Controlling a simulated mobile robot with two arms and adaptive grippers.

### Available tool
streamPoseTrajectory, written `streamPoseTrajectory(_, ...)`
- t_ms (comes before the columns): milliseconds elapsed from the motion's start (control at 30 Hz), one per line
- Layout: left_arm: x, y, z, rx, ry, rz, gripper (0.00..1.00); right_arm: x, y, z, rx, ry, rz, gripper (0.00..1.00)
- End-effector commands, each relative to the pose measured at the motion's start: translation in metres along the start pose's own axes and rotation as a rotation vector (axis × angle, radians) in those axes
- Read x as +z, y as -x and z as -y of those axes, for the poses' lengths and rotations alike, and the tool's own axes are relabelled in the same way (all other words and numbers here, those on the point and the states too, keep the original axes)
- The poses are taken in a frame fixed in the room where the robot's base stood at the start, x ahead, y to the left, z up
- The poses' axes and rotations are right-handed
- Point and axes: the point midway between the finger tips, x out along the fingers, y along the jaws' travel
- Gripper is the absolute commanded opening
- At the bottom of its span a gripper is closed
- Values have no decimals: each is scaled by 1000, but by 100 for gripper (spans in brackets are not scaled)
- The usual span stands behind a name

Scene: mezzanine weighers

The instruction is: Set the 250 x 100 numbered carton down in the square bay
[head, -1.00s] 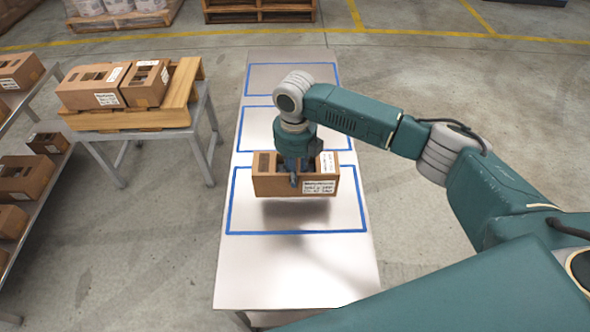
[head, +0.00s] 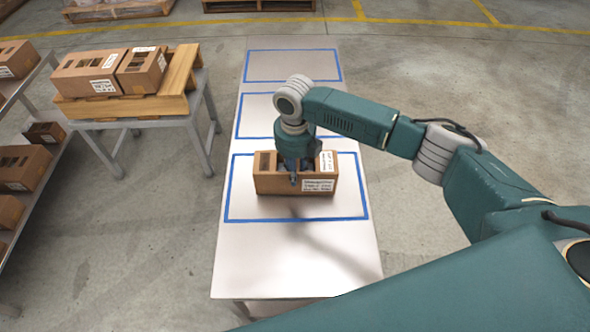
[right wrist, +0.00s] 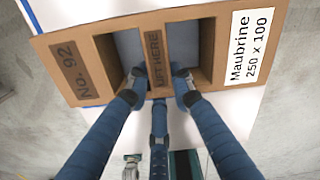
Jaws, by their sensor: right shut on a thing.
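The brown carton (head: 275,183) is in my right gripper (head: 294,180), over the nearest blue-outlined bay (head: 232,205) on the long pale table. In the right wrist view the carton (right wrist: 75,25) reads "No. 92", "LIFT HERE" and "Maubrine 250 x 100". My right gripper (right wrist: 160,80) is shut on its middle strip, fingers in the two openings. My left gripper is not in view.
Two more bays, a middle one (head: 238,122) and a far one (head: 290,50), are empty on the table (head: 295,265). At left, a stand with a wooden pallet (head: 180,85) holds cartons (head: 90,75), and a rack holds more (head: 22,165).

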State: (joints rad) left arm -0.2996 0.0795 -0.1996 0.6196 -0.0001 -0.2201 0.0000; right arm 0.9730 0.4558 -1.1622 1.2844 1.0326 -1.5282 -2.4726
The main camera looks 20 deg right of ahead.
Motion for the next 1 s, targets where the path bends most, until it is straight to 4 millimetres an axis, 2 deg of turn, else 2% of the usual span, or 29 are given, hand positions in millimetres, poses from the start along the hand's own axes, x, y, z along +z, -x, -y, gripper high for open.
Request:
streamPoseTrajectory(733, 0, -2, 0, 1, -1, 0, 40, 0, -5, 0, 0, 0, 0, 0)
streamPoseTrajectory(767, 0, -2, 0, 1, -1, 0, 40, 0, -5, 0, 0, 0, 0, 24)
streamPoseTrajectory(867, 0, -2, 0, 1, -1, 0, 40, 0, -5, 0, 0, 0, 0, 44)
streamPoseTrajectory(1000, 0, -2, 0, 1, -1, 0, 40, 0, -5, 0, 0, 0, 0, 44)
